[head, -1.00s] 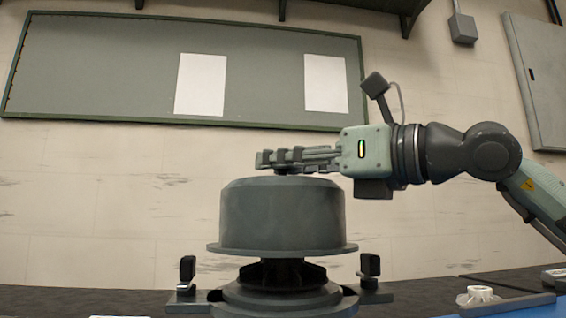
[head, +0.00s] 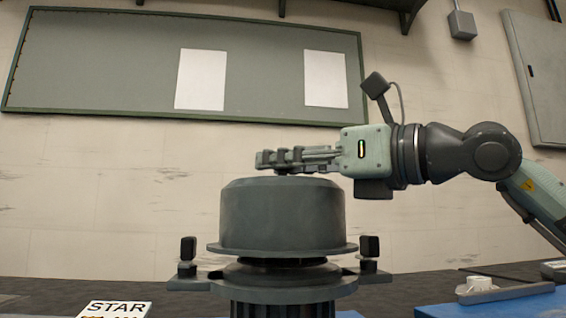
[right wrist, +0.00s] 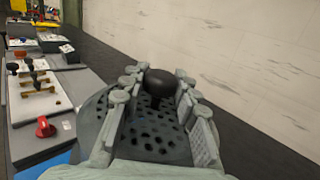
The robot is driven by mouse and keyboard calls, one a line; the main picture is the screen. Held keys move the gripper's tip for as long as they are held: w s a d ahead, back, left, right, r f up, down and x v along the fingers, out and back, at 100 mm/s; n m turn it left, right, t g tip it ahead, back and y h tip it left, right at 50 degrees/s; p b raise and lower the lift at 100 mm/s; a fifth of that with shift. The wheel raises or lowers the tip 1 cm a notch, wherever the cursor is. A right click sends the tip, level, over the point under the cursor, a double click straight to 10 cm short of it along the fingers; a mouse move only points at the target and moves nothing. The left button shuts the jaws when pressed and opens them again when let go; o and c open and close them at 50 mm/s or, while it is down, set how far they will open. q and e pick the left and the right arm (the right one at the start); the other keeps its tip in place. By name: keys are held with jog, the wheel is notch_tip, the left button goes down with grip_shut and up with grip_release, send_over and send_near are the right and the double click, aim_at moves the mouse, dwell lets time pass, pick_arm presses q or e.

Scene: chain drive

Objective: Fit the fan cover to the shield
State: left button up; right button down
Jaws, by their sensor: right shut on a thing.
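The fan cover (head: 282,218) is a grey-green drum with a wide bottom flange, upright and level in the head view. My right gripper (head: 270,160) reaches in from the right and is shut on the cover's top knob. The right wrist view shows the black knob (right wrist: 160,82) between the fingers and the perforated cover top (right wrist: 155,125). The shield (head: 285,291) is a dark round ring directly below the cover, with an upright black clip on each side. A narrow dark gap shows between flange and shield; I cannot tell whether they touch anywhere. My left gripper is out of view.
The left clip (head: 187,250) and right clip (head: 369,247) stand just outside the flange. A STAR label (head: 115,309) lies at lower left. A small white part (head: 478,285) sits at right. The right wrist view shows a bench with a red knob (right wrist: 45,127).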

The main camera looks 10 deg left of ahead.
aim_at(339, 185)
jog(key=shift+f+b, duration=1.5)
jog(key=c, duration=1.3)
grip_release()
jog(key=shift+o, duration=1.2)
jog(key=shift+f, duration=0.1)
jog(key=v, duration=1.2)
